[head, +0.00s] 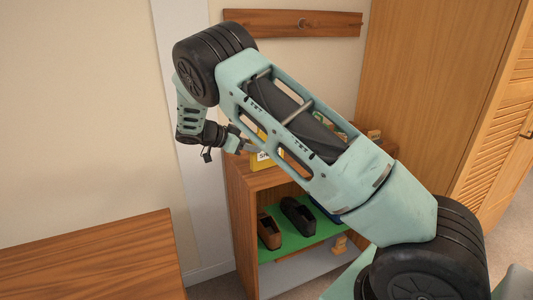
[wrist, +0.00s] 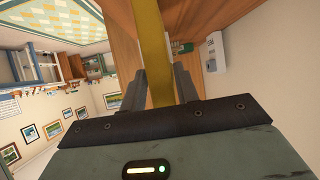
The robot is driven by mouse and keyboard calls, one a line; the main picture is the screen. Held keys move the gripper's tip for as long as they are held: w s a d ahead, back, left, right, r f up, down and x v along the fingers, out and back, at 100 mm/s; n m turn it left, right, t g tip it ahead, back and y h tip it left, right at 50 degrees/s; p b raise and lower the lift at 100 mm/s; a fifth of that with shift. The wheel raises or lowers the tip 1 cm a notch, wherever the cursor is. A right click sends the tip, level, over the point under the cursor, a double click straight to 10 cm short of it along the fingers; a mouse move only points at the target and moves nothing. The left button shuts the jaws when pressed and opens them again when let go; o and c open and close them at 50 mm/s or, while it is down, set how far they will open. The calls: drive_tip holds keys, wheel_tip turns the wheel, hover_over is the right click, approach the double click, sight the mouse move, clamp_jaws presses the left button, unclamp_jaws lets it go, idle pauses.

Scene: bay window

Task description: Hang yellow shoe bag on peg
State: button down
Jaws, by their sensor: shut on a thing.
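The yellow shoe bag (head: 262,161), with dark lettering on it, shows beside the top of the wooden cabinet. My arm hides most of it in the head view. My gripper (head: 241,143) is at its upper left. In the wrist view a yellow strip of the bag (wrist: 154,50) runs between the two fingers of my gripper (wrist: 158,88), which is shut on it. The wooden peg rail (head: 330,25) is on the wall, above and behind my arm. One dark peg (head: 302,23) shows near its middle. The gripper is well below the rail.
The open cabinet (head: 241,205) holds shoes (head: 298,216) on a green shelf. Small items (head: 374,134) stand on its top. A wooden table (head: 90,262) is at lower left. A tall louvred wardrobe (head: 435,80) closes off the right. The wall left of the rail is bare.

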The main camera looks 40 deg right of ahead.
drive_tip(key=shift+r, duration=2)
